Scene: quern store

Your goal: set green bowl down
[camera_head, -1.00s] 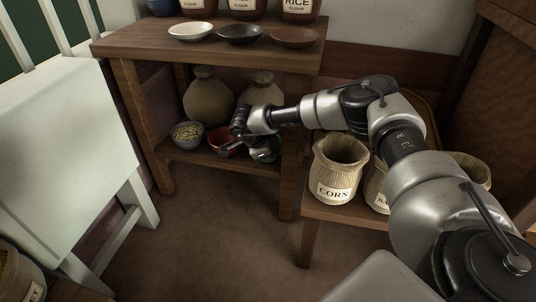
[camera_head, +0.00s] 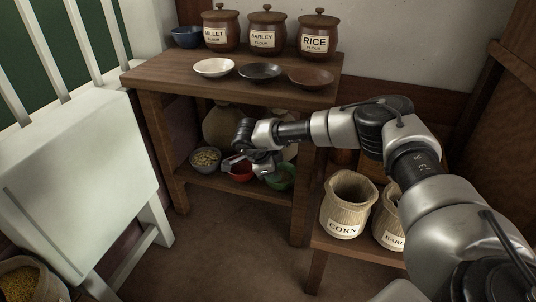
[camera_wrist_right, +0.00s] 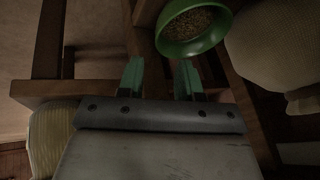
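The green bowl (camera_head: 284,180) sits on the lower shelf (camera_head: 235,187) of the wooden stand, to the right of a red bowl (camera_head: 241,174). My right gripper (camera_head: 268,171) is at the green bowl's left side and hides part of it and of the red bowl. In the right wrist view the green bowl (camera_wrist_right: 194,46) holds grain and lies beyond the fingertips. The two fingers (camera_wrist_right: 160,68) stand apart with nothing between them. I cannot tell whether one finger still touches the rim. My left gripper is out of view.
Three dishes and several flour jars (camera_head: 316,38) stand on the top (camera_head: 180,78). A corn sack (camera_head: 347,203) is at the right, a white chair-like piece (camera_head: 80,180) at the left.

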